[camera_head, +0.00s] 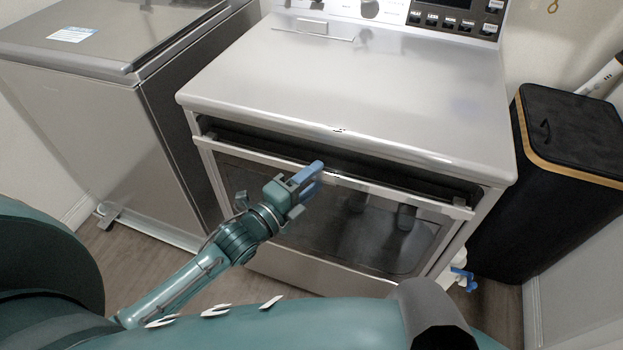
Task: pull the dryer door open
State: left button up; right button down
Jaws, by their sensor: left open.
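The dryer (375,75) stands in front of me, with a pale top and a front door. The door has a dark window (345,232) and a light upper rail (400,196). A dark gap (265,138) runs between the dryer's top and this rail, so the door looks slightly tilted out at its upper edge. My left gripper (308,179) has blue fingers and is open at the middle of the upper rail. Its fingers overlap the rail in the view; I cannot tell whether they touch it.
A grey topload machine (95,95) stands left of the dryer. A black hamper (550,190) with a wooden rim stands close on the right. A small white and blue thing (465,277) sits low between dryer and hamper. Some wooden floor shows before the dryer.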

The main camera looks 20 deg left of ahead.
pick_arm(q)
jog(key=shift+c, duration=0.5)
grip_shut()
